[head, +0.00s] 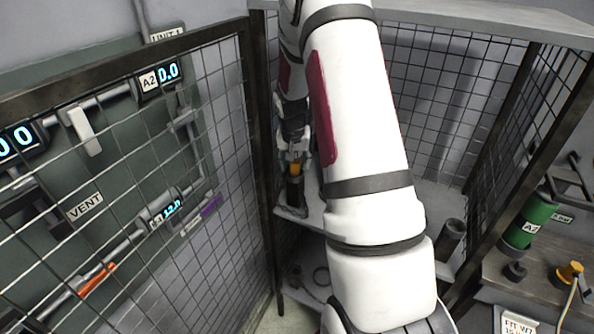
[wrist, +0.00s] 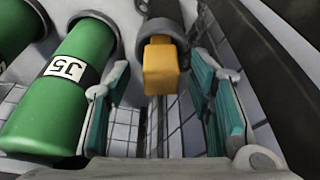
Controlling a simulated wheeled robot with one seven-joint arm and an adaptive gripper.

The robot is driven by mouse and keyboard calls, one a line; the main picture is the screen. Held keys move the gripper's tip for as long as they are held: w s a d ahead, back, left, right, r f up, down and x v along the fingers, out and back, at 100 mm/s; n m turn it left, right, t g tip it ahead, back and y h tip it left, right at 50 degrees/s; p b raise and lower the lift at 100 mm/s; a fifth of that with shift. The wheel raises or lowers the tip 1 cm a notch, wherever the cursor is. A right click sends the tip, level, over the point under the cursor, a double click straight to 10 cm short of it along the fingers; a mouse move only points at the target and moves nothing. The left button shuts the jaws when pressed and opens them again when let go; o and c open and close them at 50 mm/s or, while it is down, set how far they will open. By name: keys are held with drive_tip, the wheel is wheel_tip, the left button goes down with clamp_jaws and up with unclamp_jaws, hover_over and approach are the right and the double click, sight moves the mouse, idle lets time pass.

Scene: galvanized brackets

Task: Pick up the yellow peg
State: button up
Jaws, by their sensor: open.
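The yellow peg (wrist: 161,67) is a square-ended block with its other end in a dark grey round holder (wrist: 163,28) in the wrist view. In the head view the yellow peg (head: 296,170) shows small, upright above the dark holder (head: 296,192) on a grey shelf. My gripper (wrist: 160,88) is open, its two teal-padded fingers apart on either side of the peg's line. I see a gap between the peg and each finger, and cannot tell how deep the peg lies between them. In the head view my gripper (head: 295,140) is just above the peg, partly hidden by my arm.
A green cylinder (wrist: 62,92) with a white label lies close left of my gripper in the wrist view. Mesh panels (head: 225,140) with dark posts enclose the shelf. A dark cylinder (head: 450,240) stands at right, and a green canister (head: 532,220) sits on a bench.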

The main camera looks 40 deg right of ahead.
drive_tip(key=shift+w+f, duration=0.1)
drive_tip(key=shift+f, duration=0.3)
clamp_jaws()
drive_tip(key=shift+r, duration=0.1)
